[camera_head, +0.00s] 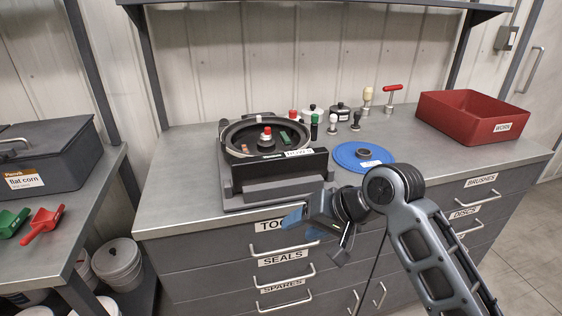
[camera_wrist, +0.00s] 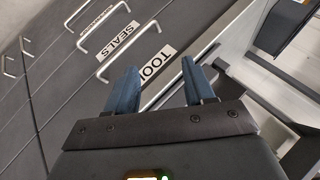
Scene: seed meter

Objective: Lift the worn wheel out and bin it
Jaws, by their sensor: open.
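The seed meter (camera_head: 235,175) stands on the bench, a dark round housing in a grey frame. Inside it are a red-topped white knob (camera_head: 267,134) and small brown and green parts. I cannot tell which part is the worn wheel; the front wall hides some of the inside. A red open bin (camera_head: 462,124) labelled "WORN" stands at the bench's right end. My gripper (camera_head: 300,222) is open and empty in front of the bench edge, below and right of the meter. In the wrist view its blue fingers (camera_wrist: 160,85) are apart, with drawer fronts behind.
A blue disc (camera_head: 345,156) with a dark ring on it lies right of the meter. Several small knobbed tools (camera_head: 332,124) stand behind it. A shelf (camera_head: 320,8) overhangs the back. Drawers (camera_head: 284,262) below are shut. A side bench (camera_head: 70,220) holds scoops and a box.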

